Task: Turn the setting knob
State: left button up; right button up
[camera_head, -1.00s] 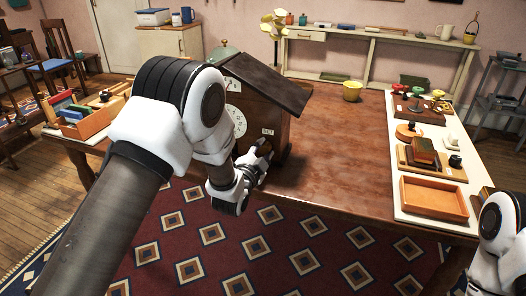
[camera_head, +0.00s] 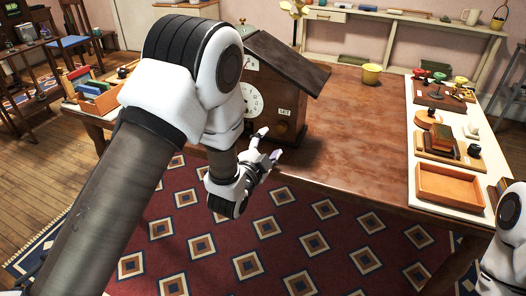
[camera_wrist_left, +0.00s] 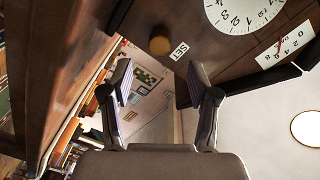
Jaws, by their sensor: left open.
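The setting knob (camera_head: 281,131) is a small round brown knob on the front of the wooden clock cabinet (camera_head: 308,107), below a white SET label (camera_head: 285,112). In the left wrist view the knob (camera_wrist_left: 160,44) lies beyond the fingertips, beside the SET label (camera_wrist_left: 179,50). My left gripper (camera_head: 270,144) is open and empty, its fingers pointing at the cabinet front. In the left wrist view the gripper (camera_wrist_left: 158,70) has its fingers wide apart, with a gap between them and the knob. My right gripper is out of view.
The clock cabinet has a sloping dark roof (camera_head: 285,65) and white dials (camera_head: 251,100). It stands on a brown table (camera_head: 345,150). The table between is clear.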

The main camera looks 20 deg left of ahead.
pick_arm(q)
jog(key=s, duration=0.4)
jog(key=shift+s+a+r, duration=0.1)
jog(key=shift+s+a, duration=0.05)
jog(key=shift+s, duration=0.15)
jog(key=s+a+f+n+g+y, duration=0.1)
jog(key=s+a+f+n+g, duration=0.15)
jog(key=s+f+g, duration=0.65)
jog(key=s+a+f+n+g, duration=0.1)
jog(key=s+f+n+g, duration=0.15)
jog(key=s+f, duration=1.25)
jog(key=s+f+n+g, duration=0.5)
jog(key=s+f+n, duration=0.1)
jog(key=s+f, duration=0.2)
notch_tip(320, 180, up, 14)
jog(key=s+n+g+p, duration=0.1)
jog(key=p, duration=1.2)
jog(key=shift+s+p, duration=0.2)
jog(key=shift+p, duration=0.2)
